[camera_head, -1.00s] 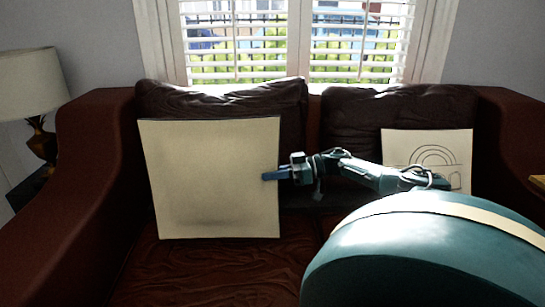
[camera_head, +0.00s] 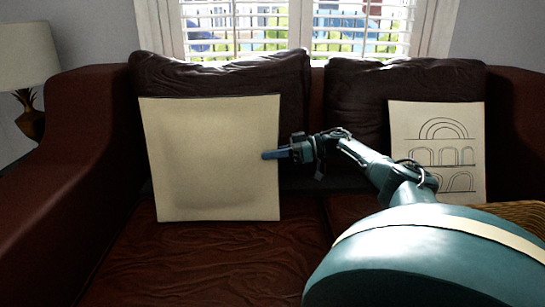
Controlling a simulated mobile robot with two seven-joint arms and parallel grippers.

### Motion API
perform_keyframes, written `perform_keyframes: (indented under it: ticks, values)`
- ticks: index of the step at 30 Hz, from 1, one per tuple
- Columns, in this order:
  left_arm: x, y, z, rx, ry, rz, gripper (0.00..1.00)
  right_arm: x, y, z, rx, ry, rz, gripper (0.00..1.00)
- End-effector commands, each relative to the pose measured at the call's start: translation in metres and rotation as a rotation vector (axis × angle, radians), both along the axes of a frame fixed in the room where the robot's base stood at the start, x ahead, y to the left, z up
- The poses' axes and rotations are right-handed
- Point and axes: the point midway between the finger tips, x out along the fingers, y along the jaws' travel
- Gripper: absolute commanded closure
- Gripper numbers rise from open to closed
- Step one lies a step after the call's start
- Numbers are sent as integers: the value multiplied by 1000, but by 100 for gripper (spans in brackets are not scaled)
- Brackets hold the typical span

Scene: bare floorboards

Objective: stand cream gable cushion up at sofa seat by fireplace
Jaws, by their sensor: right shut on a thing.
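The cream cushion (camera_head: 208,165) is a plain, flat square in the left half of the head view. It is upright in front of the left back cushion of the dark sofa, with its lower edge over the left seat. I cannot tell whether it touches the seat or the back. My right gripper (camera_head: 270,155) is shut on the right edge of the cream cushion. The side facing me shows no pattern. My left gripper is not in view.
A second cream cushion with arch drawings (camera_head: 450,150) leans at the sofa's right side, behind my right arm. A woven brown thing (camera_head: 515,215) is at lower right. A lamp (camera_head: 28,60) stands at left. The left seat (camera_head: 210,265) is bare in front. No fireplace shows.

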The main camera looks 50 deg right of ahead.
Motion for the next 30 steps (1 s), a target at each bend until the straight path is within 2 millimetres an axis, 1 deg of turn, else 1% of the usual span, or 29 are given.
perform_keyframes:
  ticks: [10, 11, 19, 30]
  values:
    - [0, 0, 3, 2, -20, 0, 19, 1, -1, 1, 2, -6, 0, 100]
    - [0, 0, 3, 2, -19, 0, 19, 1, -1, 1, 2, -6, 0, 85]
    - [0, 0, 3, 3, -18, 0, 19, 0, 0, 0, 1, -2, 1, 63]
    - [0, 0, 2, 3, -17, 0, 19, -3, -3, -3, -2, 5, 0, 62]
